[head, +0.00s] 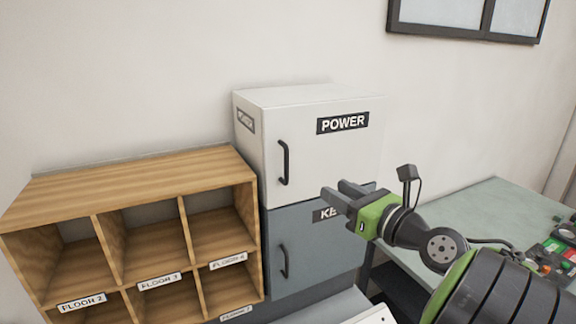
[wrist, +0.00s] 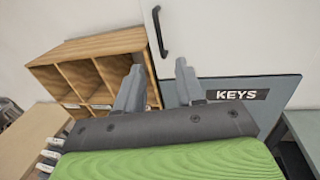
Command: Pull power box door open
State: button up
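The white power box (head: 330,155) with a black "POWER" label stands on top of the grey "KEYS" box. Its door is closed, and a black vertical handle (head: 283,163) sits at the door's left side. The handle also shows in the wrist view (wrist: 159,32), above the fingers. My gripper (head: 333,194) is in front of the boxes, to the right of and a little below the handle, apart from it. In the wrist view its two fingers (wrist: 160,85) are spread with nothing between them.
The grey keys box (head: 310,250) with its own black handle (head: 283,261) is below. A wooden pigeonhole shelf (head: 150,185) stands to the left. A green-grey table (head: 500,215) with coloured items is at right. A dark-framed board (head: 470,18) hangs on the wall.

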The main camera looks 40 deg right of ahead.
jog(key=p, duration=0.2)
send_near(290, 167)
jog(key=w+a+r, duration=0.3)
jog(key=w, duration=0.3)
jog(key=shift+s+d+f, duration=0.1)
jog(key=shift+f, duration=0.05)
jog(key=shift+c, duration=0.3)
grip_shut()
